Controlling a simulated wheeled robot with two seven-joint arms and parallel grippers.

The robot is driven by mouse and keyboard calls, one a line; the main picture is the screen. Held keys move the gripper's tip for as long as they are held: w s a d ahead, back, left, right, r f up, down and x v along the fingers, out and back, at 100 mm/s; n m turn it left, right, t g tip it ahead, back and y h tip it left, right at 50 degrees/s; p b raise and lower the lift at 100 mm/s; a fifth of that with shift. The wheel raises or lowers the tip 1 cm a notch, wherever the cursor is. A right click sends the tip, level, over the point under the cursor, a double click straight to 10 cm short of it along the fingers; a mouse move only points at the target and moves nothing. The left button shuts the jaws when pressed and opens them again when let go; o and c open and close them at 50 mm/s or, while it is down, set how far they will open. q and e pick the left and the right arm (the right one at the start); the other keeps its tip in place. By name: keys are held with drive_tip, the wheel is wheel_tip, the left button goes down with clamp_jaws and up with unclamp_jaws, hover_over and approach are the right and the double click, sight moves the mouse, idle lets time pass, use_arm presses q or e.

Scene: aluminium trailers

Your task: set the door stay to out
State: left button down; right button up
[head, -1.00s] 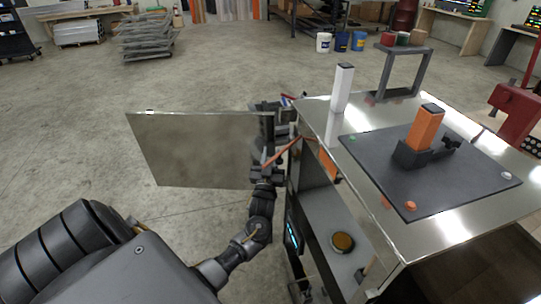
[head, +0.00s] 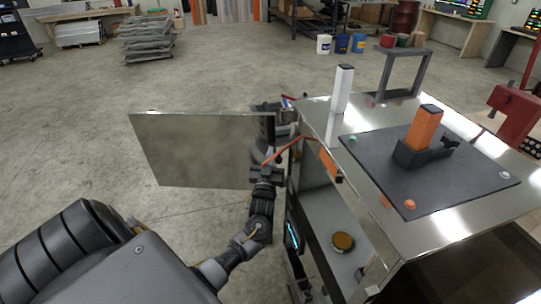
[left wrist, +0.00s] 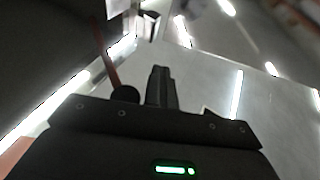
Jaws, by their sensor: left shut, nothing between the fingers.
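A thin red-orange rod, which looks like the door stay (head: 285,149), slants between the open metal door panel (head: 195,150) and the metal cabinet (head: 455,228). A red rod also shows in the left wrist view (left wrist: 105,55), with a dark round knob at its lower end. My left gripper (head: 267,164) is by the rod's lower end, at the door's right edge. In the left wrist view its fingers (left wrist: 161,76) are shut and empty, just right of the knob. I cannot tell whether they touch it. My right gripper is out of view.
On the cabinet top stand a white post (head: 342,90), an orange block (head: 425,127) in a dark holder on a black plate (head: 465,185), and a grey stand (head: 390,75). The floor left of the door is clear.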

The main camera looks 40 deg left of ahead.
use_arm(q)
drive_tip(key=shift+w+f, duration=0.1)
idle(0.3)
drive_tip(key=c, duration=1.3)
unclamp_jaws()
drive_tip(key=shift+o, duration=0.2)
drive_tip(key=b+v, duration=0.3)
drive_tip(key=v, duration=0.8)
